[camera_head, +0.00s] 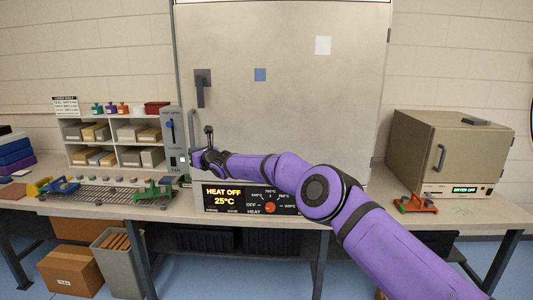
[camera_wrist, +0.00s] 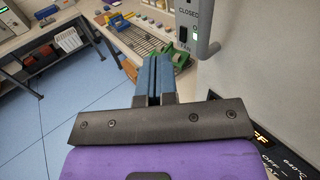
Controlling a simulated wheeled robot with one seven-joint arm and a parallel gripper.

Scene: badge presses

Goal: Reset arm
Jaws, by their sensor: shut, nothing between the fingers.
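My purple arm reaches left across the front of the large grey cabinet (camera_head: 285,80). My gripper (camera_wrist: 154,80) shows in the wrist view with its two blue fingers together and nothing between them. It points toward the bench with the metal rack.
The control panel (camera_head: 248,200) below my arm reads HEAT OFF, 25°C. The switch panel (camera_head: 172,142) and curved handle (camera_wrist: 208,35) are close to my gripper. A metal rack (camera_head: 110,193) with coloured presses lies left. A dryer (camera_head: 447,150) stands right.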

